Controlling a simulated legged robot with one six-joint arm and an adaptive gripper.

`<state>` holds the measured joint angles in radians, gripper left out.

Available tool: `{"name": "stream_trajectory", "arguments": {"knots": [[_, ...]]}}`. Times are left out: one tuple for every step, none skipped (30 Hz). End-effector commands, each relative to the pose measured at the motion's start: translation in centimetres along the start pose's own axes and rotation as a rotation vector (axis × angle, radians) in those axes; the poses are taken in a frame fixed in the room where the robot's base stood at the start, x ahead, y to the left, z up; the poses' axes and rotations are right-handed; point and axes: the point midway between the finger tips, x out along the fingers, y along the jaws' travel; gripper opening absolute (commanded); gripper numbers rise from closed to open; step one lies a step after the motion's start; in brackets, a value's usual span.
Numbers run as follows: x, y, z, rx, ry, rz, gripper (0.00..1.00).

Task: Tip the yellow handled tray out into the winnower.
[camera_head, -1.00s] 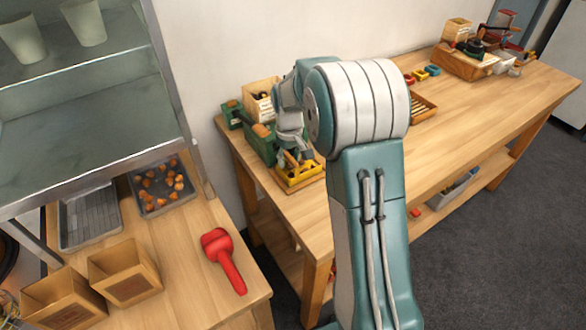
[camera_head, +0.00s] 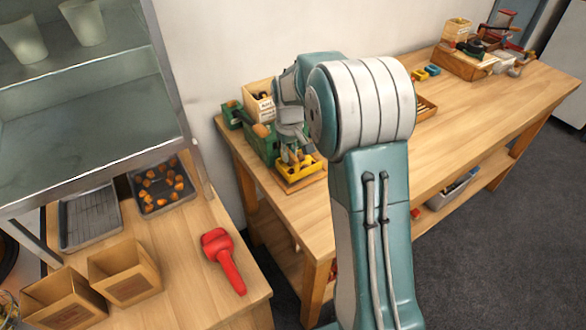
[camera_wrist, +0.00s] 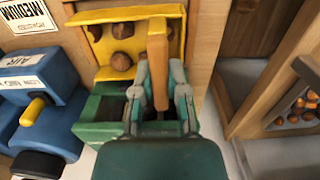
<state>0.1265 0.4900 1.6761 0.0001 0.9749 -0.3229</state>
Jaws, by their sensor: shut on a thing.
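The yellow tray (camera_head: 309,172) sits on the near-left part of the far bench, beside a green machine (camera_head: 259,146) that may be the winnower. The wrist view shows the tray (camera_wrist: 174,46) with several brown chestnuts (camera_wrist: 122,60) in it and a wooden handle (camera_wrist: 158,62) towards me. My gripper (camera_wrist: 161,92) has its fingers on both sides of this handle and is shut on it. In the head view my gripper (camera_head: 294,155) is over the tray and hides part of it. The tray looks level, in or just above a wooden holder.
A blue unit marked AIR (camera_wrist: 40,85) with a yellow knob stands left in the wrist view. In the head view, a red scoop-like tool (camera_head: 222,260) lies on the near bench. The far bench's middle is clear.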

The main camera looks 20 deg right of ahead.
Motion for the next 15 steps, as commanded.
{"name": "stream_trajectory", "arguments": {"knots": [[-0.5, 0.0, 0.0, 0.000, 0.002, 0.001, 0.00], [-0.7, 0.0, 0.0, 0.000, 0.002, 0.001, 0.00], [-0.9, 0.0, 0.0, 0.000, 0.002, 0.001, 0.00], [-1.1, 0.0, 0.0, 0.000, 0.002, 0.001, 0.00], [-1.3, 0.0, 0.0, 0.000, 0.002, 0.001, 0.00], [-1.6, 0.0, 0.0, 0.000, 0.002, 0.001, 0.00], [-1.8, 0.0, 0.0, 0.000, 0.001, 0.000, 0.00], [-2.0, 0.0, 0.0, 0.000, 0.001, 0.000, 0.00], [-2.3, 0.0, 0.0, 0.000, 0.002, 0.001, 0.00], [-2.5, 0.0, 0.0, 0.000, 0.002, 0.001, 0.00], [-2.7, 0.0, 0.0, 0.000, 0.003, 0.001, 0.00], [-3.0, 0.0, 0.0, 0.000, 0.002, 0.001, 0.00], [-3.1, 0.0, 0.0, 0.000, 0.002, 0.001, 0.00], [-3.2, 0.0, 0.0, 0.000, 0.002, 0.001, 0.00], [-3.4, 0.0, 0.0, 0.000, 0.001, 0.001, 0.00]]}}
